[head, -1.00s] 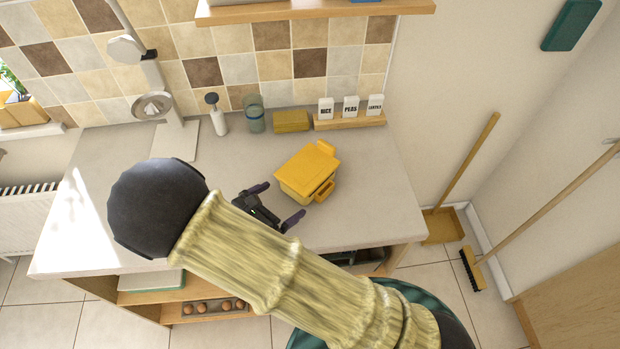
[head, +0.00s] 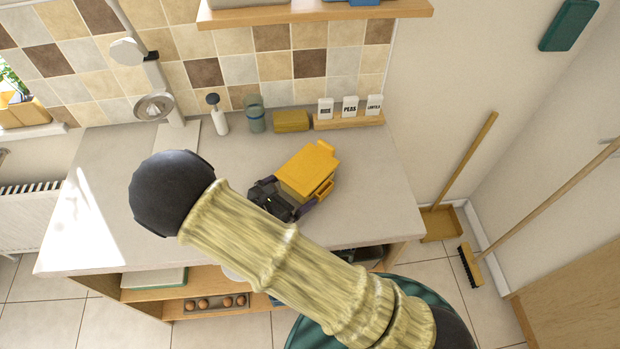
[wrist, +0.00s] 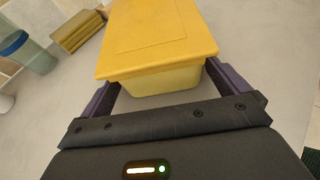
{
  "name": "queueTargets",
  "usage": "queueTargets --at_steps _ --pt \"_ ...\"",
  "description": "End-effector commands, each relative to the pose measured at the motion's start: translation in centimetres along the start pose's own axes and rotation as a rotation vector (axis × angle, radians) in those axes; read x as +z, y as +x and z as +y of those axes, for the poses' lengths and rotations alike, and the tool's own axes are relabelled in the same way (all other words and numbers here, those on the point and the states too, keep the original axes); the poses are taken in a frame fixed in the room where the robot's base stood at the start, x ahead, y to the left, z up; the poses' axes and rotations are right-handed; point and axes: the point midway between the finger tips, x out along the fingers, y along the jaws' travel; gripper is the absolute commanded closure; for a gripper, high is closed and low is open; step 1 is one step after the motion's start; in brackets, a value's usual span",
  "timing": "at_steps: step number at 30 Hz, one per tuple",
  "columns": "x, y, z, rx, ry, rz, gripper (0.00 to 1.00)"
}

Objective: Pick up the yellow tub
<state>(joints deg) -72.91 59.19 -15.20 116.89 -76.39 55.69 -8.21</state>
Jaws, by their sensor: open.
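The yellow tub (head: 308,170) stands on the pale worktop, with an orange-yellow lid and handle-like tabs at its far end and right side. It also shows in the wrist view (wrist: 158,50), where its near end lies between my fingers. My gripper (head: 283,192) is open, close to the tub's near left end. In the wrist view my gripper (wrist: 160,88) has one purple finger on each side of the tub's near end. The right finger looks very close to the tub's wall; I cannot tell whether it touches. The tub's far end is cut off in the wrist view.
A yellow-brown block (head: 291,121), a glass jar (head: 254,114), a soap bottle (head: 218,118) and a rack of white canisters (head: 349,112) stand at the back of the worktop (head: 120,190). The worktop left of the tub is clear. A wooden shelf (head: 315,13) hangs above.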

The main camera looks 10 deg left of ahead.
Motion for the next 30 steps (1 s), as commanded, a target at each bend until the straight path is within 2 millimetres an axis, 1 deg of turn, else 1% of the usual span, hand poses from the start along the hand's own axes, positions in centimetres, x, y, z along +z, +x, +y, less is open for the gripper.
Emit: queueTargets --at_steps 5,8,9,11,18,22,26,30 --pt "0.0 0.0 0.0 0.0 0.0 0.0 0.0" --pt "0.0 0.0 0.0 0.0 0.0 0.0 0.18" --pt "0.0 0.0 0.0 0.0 0.0 0.0 0.26" --pt "0.0 0.0 0.0 0.0 0.0 0.0 0.37" --pt "0.1 0.0 0.0 0.0 0.0 -0.001 0.38" --pt "0.4 -0.2 0.1 0.001 0.002 -0.001 0.38" --pt "1.5 -0.6 0.1 0.001 0.003 -0.001 0.38" --pt "3.4 -1.4 0.1 0.002 0.005 0.0 0.38"
